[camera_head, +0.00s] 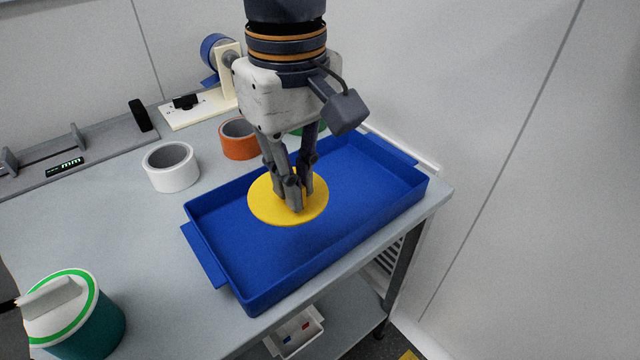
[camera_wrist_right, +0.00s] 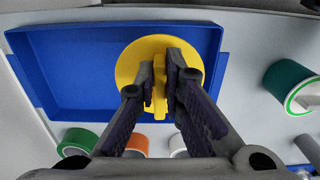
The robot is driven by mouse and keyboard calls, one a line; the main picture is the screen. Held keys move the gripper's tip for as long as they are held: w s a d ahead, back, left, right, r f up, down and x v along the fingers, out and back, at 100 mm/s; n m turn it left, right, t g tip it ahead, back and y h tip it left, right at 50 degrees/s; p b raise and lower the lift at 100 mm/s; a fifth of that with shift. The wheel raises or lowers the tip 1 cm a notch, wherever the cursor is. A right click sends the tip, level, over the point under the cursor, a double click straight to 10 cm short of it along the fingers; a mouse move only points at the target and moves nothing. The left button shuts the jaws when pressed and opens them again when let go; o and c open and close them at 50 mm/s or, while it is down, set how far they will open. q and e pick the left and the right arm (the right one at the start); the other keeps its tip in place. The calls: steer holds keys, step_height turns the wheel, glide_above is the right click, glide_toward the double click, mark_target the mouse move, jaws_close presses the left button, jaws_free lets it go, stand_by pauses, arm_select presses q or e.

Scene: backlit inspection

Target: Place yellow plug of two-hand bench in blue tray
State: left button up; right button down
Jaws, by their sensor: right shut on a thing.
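The yellow plug (camera_head: 261,207) is a round disc with an upright grip on top. It is over the left part of the blue tray (camera_head: 340,250), within its rim; I cannot tell whether it touches the floor of the tray. My right gripper (camera_head: 295,203) points down and is shut on the plug's grip. In the right wrist view the two fingers (camera_wrist_right: 163,95) close on the grip of the yellow plug (camera_wrist_right: 128,68), with the blue tray (camera_wrist_right: 75,70) behind it. My left gripper is not seen.
A white tape roll (camera_head: 171,168) and an orange one (camera_head: 238,140) stand behind the tray. A teal container (camera_head: 85,325) with a green-ringed lid stands at the front left. A grey gauge (camera_head: 75,158) lies along the back. The right part of the tray is empty.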

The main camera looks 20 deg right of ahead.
steer(key=w+d+f, duration=0.2)
steer(key=w+f, duration=0.1)
steer(key=w+d+f+b, duration=0.1)
steer(key=w+f, duration=0.2)
steer(key=w+d+f, duration=0.2)
steer(key=w+f, duration=0.1)
steer(key=shift+w+d, duration=0.15)
steer(key=shift+d, duration=0.15)
step_height(320, 180, down, 3)
steer(key=shift+r+b, duration=0.1)
steer(key=shift+b, duration=0.25)
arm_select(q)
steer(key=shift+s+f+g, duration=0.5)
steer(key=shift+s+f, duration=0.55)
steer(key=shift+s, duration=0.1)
arm_select(e)
steer(key=shift+w, duration=0.1)
steer(key=c, duration=1.7)
jaws_free()
